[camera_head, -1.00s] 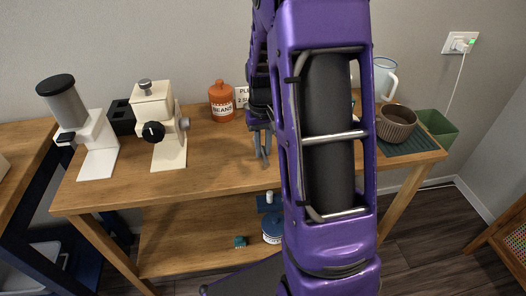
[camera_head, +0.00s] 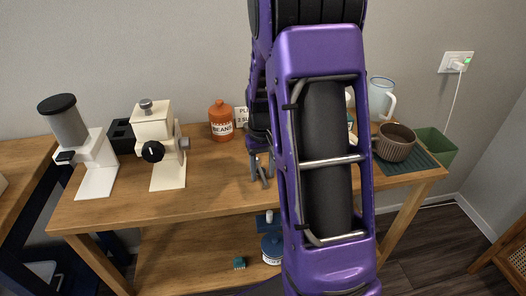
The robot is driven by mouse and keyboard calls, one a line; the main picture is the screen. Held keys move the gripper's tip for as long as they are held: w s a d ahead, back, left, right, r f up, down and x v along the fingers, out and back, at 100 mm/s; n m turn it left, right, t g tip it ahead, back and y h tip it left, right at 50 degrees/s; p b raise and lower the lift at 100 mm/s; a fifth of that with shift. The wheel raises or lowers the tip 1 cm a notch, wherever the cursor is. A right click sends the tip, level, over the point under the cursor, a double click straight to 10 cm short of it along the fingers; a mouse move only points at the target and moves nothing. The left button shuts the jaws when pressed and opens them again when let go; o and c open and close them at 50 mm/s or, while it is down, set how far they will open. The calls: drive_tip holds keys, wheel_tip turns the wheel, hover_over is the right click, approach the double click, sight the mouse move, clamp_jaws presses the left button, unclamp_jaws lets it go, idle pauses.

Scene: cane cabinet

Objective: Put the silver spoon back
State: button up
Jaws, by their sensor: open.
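My gripper (camera_head: 261,172) is open, just above the wooden counter top, left of my purple arm. Its two fingers point down and nothing shows between them. I cannot make out a silver spoon in this view; my arm hides a broad strip of the counter.
On the wooden counter (camera_head: 215,178) stand a white grinder (camera_head: 94,160), a cream machine (camera_head: 160,150), an orange beans jar (camera_head: 221,122), a brown cup (camera_head: 396,142) and a pale blue pitcher (camera_head: 379,98). A green bin (camera_head: 436,147) is at the right. A blue pot (camera_head: 271,248) sits on the lower shelf.

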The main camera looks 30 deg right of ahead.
sight(263, 174)
wheel_tip(263, 174, up, 17)
drive_tip(key=p, duration=0.3)
drive_tip(key=shift+d+r, duration=0.15)
drive_tip(key=shift+r, duration=0.05)
